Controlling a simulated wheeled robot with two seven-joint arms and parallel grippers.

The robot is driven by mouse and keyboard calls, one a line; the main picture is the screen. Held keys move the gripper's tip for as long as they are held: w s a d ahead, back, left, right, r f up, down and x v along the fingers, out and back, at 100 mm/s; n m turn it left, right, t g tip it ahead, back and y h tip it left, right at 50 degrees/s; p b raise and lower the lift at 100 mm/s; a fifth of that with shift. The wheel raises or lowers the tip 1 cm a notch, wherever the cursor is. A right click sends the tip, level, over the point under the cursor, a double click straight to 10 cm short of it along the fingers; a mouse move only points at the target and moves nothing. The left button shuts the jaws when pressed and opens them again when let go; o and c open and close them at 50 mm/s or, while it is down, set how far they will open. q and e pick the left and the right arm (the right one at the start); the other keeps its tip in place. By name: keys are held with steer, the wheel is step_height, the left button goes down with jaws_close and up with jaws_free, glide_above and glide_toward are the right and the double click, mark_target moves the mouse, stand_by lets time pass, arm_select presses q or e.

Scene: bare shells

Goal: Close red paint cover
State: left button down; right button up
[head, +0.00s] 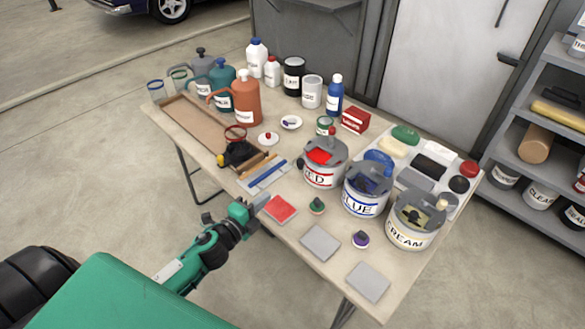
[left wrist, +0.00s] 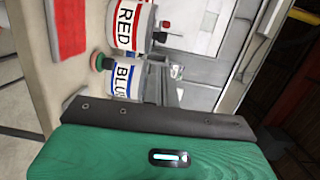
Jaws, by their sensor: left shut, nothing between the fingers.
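The red paint can (head: 321,176), labelled RED, stands upright near the middle of the table in the head view. Its grey top has an opening where red paint (head: 319,156) shows. The can also shows sideways in the left wrist view (left wrist: 127,27), with the blue can (left wrist: 122,76) beside it. My left gripper (head: 262,200) is shut and empty at the table's front edge, close to a red square sample (head: 281,209) and apart from the red can. My right gripper is not in view.
The blue can (head: 365,190) and cream can (head: 415,223) stand right of the red one. Grey squares (head: 320,243), a green-topped knob (head: 316,206) and a purple knob (head: 360,239) lie in front. Blue strips (head: 265,174) and a tray (head: 205,134) are left. Bottles crowd the back.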

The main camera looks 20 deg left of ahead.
arm_select(q)
steer(key=p, duration=0.4)
glide_toward(308, 164)
steer(key=w+r, duration=0.2)
steer(key=w, duration=0.1)
steer(key=shift+a, duration=0.15)
steer(key=shift+w, duration=0.1)
steer(key=b+x, duration=0.1)
steer(key=x, duration=0.2)
steer(key=d+x, duration=0.1)
steer(key=x, duration=0.2)
steer(key=shift+r+b, duration=0.15)
steer(key=shift+b, duration=0.25)
steer(key=shift+w, duration=0.3)
steer(key=shift+r, duration=0.4)
